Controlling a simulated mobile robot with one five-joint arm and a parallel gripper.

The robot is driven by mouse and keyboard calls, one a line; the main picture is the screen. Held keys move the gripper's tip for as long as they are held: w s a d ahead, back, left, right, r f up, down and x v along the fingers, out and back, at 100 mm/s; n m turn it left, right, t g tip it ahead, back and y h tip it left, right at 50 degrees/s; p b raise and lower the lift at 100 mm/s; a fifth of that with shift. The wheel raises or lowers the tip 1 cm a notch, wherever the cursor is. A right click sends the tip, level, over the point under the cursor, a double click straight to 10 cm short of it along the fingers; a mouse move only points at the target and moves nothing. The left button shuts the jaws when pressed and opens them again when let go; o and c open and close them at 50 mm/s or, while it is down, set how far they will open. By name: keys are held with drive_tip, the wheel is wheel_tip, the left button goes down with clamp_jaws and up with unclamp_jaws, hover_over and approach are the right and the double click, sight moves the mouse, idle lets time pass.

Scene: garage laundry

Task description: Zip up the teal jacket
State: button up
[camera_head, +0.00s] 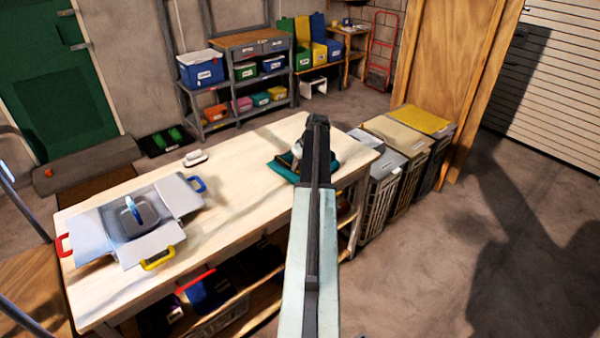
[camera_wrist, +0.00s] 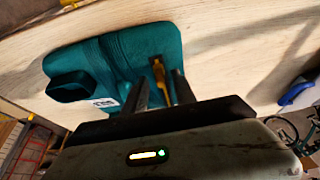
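The teal jacket (camera_wrist: 95,70) lies flat on the wooden table (camera_wrist: 230,60). In the head view only edges of the jacket (camera_head: 283,168) show, as my arm covers much of it. A yellow-orange zip pull (camera_wrist: 160,80) with a dark top stands out on the jacket's right part. My gripper (camera_wrist: 163,88) is over the jacket's lower right part, its two dark fingers apart on either side of the pull. I see a gap beside the pull, so the fingers do not look closed on it. The pull's lower end is hidden by the gripper body.
A folded-out grey board (camera_head: 130,215) with coloured handles and a grey lump on it lies on the table's left. A small white object (camera_head: 195,158) is near the back edge. Lidded hampers (camera_head: 380,190) stand right of the table. Open floor (camera_head: 450,270) is at right.

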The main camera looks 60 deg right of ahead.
clamp_jaws()
idle(1.4)
